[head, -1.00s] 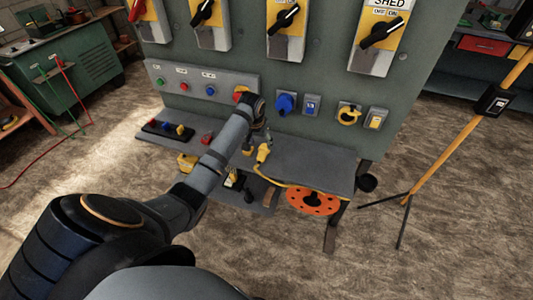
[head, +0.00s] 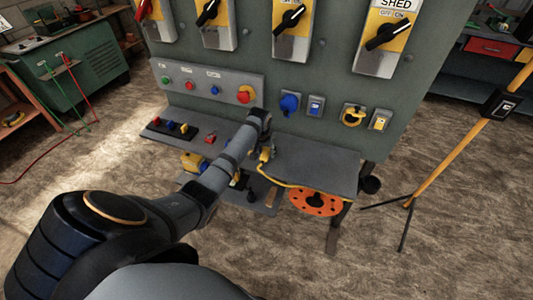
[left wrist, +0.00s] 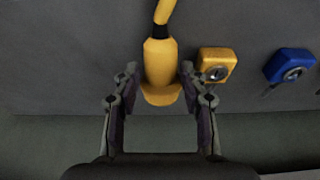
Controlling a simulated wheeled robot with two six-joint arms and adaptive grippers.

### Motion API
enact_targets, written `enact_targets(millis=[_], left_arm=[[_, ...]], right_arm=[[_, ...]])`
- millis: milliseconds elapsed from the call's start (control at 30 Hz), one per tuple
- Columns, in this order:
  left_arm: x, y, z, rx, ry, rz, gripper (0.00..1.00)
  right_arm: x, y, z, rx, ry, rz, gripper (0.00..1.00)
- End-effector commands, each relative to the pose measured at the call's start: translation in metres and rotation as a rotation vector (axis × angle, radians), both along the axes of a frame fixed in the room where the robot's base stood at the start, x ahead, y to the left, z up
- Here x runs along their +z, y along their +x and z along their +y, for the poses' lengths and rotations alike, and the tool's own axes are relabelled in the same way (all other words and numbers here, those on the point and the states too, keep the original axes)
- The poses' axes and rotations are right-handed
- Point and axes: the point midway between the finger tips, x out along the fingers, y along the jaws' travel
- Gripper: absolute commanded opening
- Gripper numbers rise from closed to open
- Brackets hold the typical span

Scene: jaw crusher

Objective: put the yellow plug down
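The yellow plug (left wrist: 161,72) is centred between the two fingers of my left gripper (left wrist: 160,80) in the left wrist view. The fingers are close on both sides and appear shut on it. Its yellow cable runs off the top of that view. In the head view the left gripper (head: 266,153) is low over the grey shelf (head: 318,168), by its front edge, and partly hides the plug. I cannot tell whether the plug touches the shelf. The cable (head: 296,186) runs right along the shelf front. My right gripper is not in view.
An orange disc (head: 314,201) is below the shelf's right part. A blue socket (head: 290,104) and a yellow socket (head: 352,116) are on the panel above. A red button (head: 245,94) is left of them. The shelf right of the gripper is bare.

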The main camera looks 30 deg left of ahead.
Motion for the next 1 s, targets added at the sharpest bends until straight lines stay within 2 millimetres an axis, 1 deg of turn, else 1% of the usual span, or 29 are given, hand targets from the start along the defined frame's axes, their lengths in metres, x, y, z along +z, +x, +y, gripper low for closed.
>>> enact_targets(millis=[33,267,533,667,767,800,867,1000], left_arm=[[0.0,0.0,0.0,0.0,0.0,0.0,0.31],[0.0,0.0,0.0,0.0,0.0,0.0,0.0],[0.001,0.0,0.0,0.0,0.0,0.0,0.0],[0.009,0.001,0.0,0.0,0.001,-0.003,0.0],[0.025,0.002,0.0,0.0,0.001,-0.006,0.0],[0.035,0.0,0.001,0.0,0.001,-0.006,0.0],[0.049,-0.014,0.002,-0.001,0.005,-0.003,0.0],[0.089,-0.048,0.003,-0.001,0.009,-0.003,0.0]], right_arm=[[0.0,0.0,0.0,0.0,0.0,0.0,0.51],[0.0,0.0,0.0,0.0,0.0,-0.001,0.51],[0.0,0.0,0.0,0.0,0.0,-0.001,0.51],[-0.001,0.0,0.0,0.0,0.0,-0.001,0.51],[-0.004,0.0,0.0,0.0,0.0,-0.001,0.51],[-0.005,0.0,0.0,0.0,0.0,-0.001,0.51],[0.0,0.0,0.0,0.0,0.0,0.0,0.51],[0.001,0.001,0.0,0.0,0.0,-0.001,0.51]])
